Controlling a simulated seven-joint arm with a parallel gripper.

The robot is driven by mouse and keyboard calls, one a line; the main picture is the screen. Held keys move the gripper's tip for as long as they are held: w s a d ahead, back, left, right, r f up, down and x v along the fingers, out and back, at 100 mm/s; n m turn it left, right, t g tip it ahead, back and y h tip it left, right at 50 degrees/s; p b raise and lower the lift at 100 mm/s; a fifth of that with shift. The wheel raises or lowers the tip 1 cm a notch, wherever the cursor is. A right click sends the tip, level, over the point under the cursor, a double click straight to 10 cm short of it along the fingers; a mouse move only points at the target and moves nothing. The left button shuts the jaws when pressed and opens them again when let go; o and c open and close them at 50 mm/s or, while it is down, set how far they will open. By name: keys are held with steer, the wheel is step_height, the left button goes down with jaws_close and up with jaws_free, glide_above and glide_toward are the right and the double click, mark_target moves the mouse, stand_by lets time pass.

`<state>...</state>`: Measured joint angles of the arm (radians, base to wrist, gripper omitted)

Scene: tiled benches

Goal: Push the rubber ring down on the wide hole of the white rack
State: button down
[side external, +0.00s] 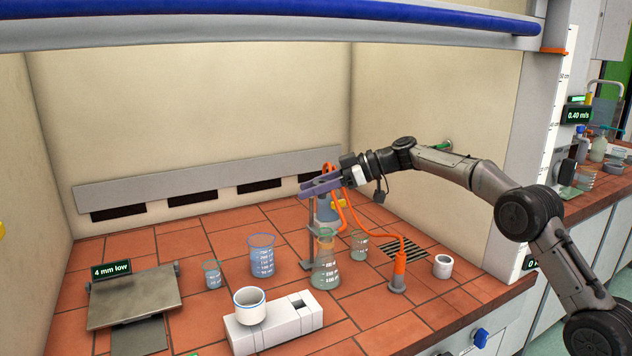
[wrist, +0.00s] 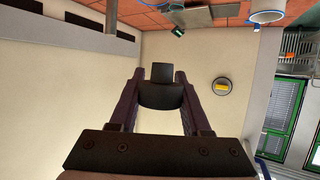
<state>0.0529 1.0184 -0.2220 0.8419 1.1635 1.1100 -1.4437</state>
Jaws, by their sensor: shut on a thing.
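My gripper (side external: 318,187) is raised over the middle of the bench, above the glassware, well apart from the white rack. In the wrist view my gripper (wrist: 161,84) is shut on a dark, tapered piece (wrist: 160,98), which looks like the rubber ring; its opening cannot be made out. The white rack (side external: 285,330) lies at the front of the bench. A white cup with a blue rim (side external: 250,306) stands at its left end, covering whatever is under it. A square opening shows at the rack's right end.
Beakers (side external: 263,257) and a flask (side external: 325,270) stand behind the rack. A stand (side external: 311,240) and orange tubing (side external: 402,262) are near my gripper. A small white cup (side external: 443,266) is at right, a flat balance plate (side external: 133,298) at left. Bench around the rack's right is clear.

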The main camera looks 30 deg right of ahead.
steer(key=s+a+f, duration=0.6)
steer(key=a+f, duration=0.1)
steer(key=f, duration=0.2)
glide_above(283, 304)
steer(key=d, duration=0.1)
steer(key=shift+s+d+f, duration=0.1)
steer(key=shift+d+f, duration=0.05)
steer(key=shift+f, duration=0.7)
steer(key=shift+r, duration=0.1)
steer(key=shift+f, duration=2.8)
steer(key=shift+f, duration=0.85)
steer(key=shift+s+f, duration=0.2)
steer(key=shift+f, duration=0.5)
steer(key=shift+r, duration=0.5)
